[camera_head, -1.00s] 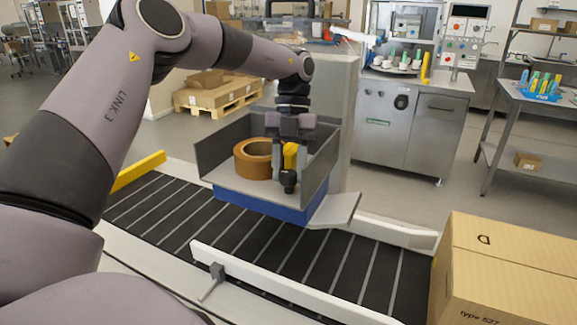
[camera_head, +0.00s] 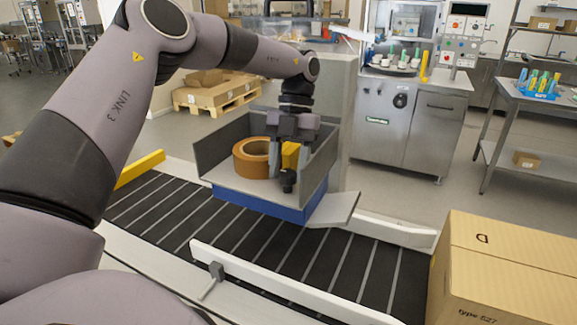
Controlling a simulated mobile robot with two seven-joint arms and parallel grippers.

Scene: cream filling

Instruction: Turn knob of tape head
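The tape head is a grey open-topped box (camera_head: 222,148) with a blue base (camera_head: 255,205), set over the conveyor. A brown tape roll (camera_head: 250,160) sits inside it. A yellow part (camera_head: 291,155) and a black knob (camera_head: 288,181) are at the box's front right. My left gripper (camera_head: 289,165) points down over the yellow part, with its fingers apart on either side of it. The knob shows just below and in front of the fingers; I cannot tell whether they touch it. My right gripper is out of view.
The dark slatted conveyor (camera_head: 240,240) runs below, bordered by a white guide rail (camera_head: 285,285). A cardboard box (camera_head: 505,265) stands at the front right. A steel cabinet (camera_head: 405,130) and a pallet with boxes (camera_head: 215,97) stand behind.

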